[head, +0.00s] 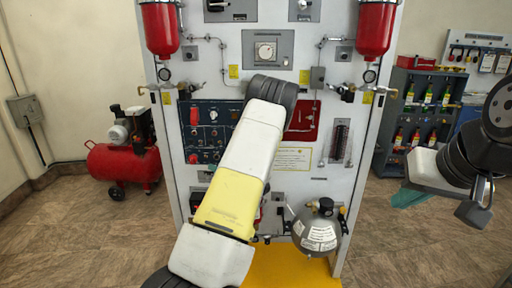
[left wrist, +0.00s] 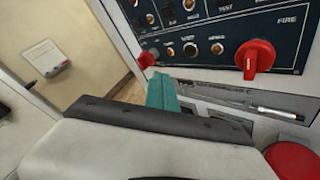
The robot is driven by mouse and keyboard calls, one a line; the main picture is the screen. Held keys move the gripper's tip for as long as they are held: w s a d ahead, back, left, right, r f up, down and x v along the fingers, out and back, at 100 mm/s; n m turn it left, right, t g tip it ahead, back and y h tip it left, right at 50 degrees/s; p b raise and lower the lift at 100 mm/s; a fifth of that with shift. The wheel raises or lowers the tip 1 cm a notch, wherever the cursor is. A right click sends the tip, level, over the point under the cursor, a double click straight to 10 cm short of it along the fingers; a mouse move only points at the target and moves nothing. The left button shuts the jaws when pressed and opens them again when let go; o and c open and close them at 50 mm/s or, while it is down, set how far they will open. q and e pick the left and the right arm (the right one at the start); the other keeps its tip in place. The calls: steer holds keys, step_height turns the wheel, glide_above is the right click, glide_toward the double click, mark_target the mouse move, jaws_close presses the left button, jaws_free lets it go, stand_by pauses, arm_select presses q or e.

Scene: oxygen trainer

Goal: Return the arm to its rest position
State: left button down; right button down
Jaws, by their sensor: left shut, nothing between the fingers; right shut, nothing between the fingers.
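My left arm (head: 236,190), white with a yellow band, crosses the middle of the head view in front of the panel stand. In the left wrist view my left gripper (left wrist: 170,95) shows teal fingertips, shut and empty, in front of the stand and below the dark blue switch panel (left wrist: 205,30). A red knob (left wrist: 255,58) is to the right of the fingertips. My right gripper (head: 408,198) is at the right of the head view, teal fingers shut and empty, apart from the stand.
The panel stand (head: 215,52) carries red cylinders (head: 160,28), (head: 375,28) and a grey round tank (head: 318,230) low down. A red compressor (head: 122,163) stands left on open floor. A bottle rack (head: 420,118) stands behind my right arm.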

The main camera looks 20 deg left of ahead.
arm_select(q)
steer(key=s+d+r+n+g+h, duration=0.1)
steer(key=s+r+n+g+h, duration=0.1)
steer(key=s+r+n+g, duration=0.45)
steer(key=s+d+r+n+g+h, duration=0.15)
steer(key=s+r+n, duration=0.25)
steer(key=s+n, duration=0.65)
steer(key=s+d+r+n+t+h, duration=0.2)
steer(key=s+d+r+n+h, duration=0.2)
steer(key=d, duration=0.4)
steer(key=s+d+r+n+t+h, duration=0.2)
steer(key=s+d+r+n+h, duration=0.2)
steer(key=s+d, duration=0.3)
steer(key=s+d+r+n+t+h, duration=0.1)
steer(key=s+d+r+n+h, duration=0.3)
steer(key=d, duration=0.4)
steer(key=shift+s+d+n+t+h, duration=0.4)
steer(key=shift+s+n, duration=0.45)
steer(key=shift+n, duration=0.15)
steer(key=shift+a+r, duration=0.1)
